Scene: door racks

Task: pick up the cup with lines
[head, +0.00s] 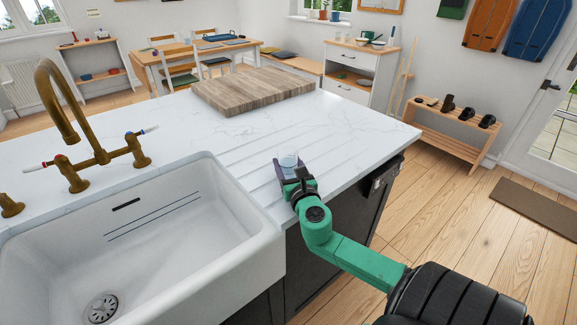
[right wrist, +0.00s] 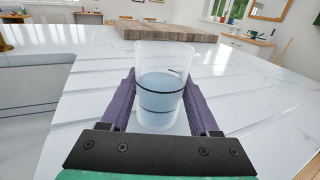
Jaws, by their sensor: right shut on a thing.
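The cup with lines (right wrist: 161,85) is clear, with dark rings around it and a pale blue lower part. It stands upright between the purple fingers of my right gripper (right wrist: 163,103) in the right wrist view. In the head view the cup (head: 288,160) is at the counter's front part, right of the sink, and my right gripper (head: 291,170) is shut on it. I cannot tell whether the cup's base touches the counter. My left gripper is not in view.
A white sink (head: 185,235) with a brass tap (head: 85,150) is at the left. A wooden board (head: 252,90) lies at the back of the white counter (head: 345,130). The counter around the cup is clear, with shallow drain grooves.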

